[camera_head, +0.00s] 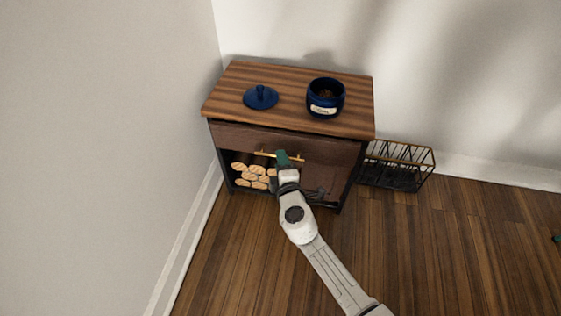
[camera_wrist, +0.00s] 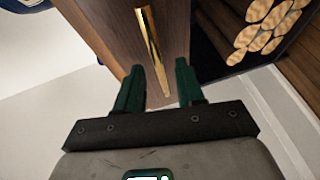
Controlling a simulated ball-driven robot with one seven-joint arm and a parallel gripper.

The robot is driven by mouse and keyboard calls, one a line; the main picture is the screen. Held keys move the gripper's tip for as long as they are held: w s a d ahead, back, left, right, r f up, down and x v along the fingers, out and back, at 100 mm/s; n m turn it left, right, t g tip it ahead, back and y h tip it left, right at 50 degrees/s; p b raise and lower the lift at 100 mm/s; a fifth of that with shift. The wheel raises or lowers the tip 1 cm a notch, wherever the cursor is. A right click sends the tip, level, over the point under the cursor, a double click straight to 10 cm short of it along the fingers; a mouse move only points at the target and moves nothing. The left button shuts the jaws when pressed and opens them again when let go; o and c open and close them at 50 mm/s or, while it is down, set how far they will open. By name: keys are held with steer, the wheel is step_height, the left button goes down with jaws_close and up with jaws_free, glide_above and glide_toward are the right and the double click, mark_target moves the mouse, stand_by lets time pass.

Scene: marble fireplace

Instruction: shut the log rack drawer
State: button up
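The log rack (camera_head: 222,105) is a dark-framed cabinet with a striped wood top, standing by the wall corner. Its brown wooden drawer (camera_head: 238,137) lies just under the top; how far it stands out is hard to tell. A brass bar handle (camera_head: 264,153) runs across the drawer front. My gripper (camera_head: 283,158) is at the drawer front by the handle and hides its middle. In the wrist view, the two green fingers of my gripper (camera_wrist: 159,68) are apart with nothing held. The handle (camera_wrist: 149,38) lies ahead, its near end around the gap between the fingertips.
Cut logs (camera_head: 254,176) are stacked in the open space below the drawer. A blue lid (camera_head: 260,98) and an open blue jar (camera_head: 326,97) stand on the top. A wire basket (camera_head: 403,164) is on the floor at right. The floor (camera_head: 460,240) on the right is mostly clear.

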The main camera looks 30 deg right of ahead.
steer(key=shift+w+d+f, duration=0.15)
steer(key=shift+w+d, duration=0.15)
steer(key=shift+w, duration=0.35)
steer(key=shift+c, duration=0.3)
jaws_close()
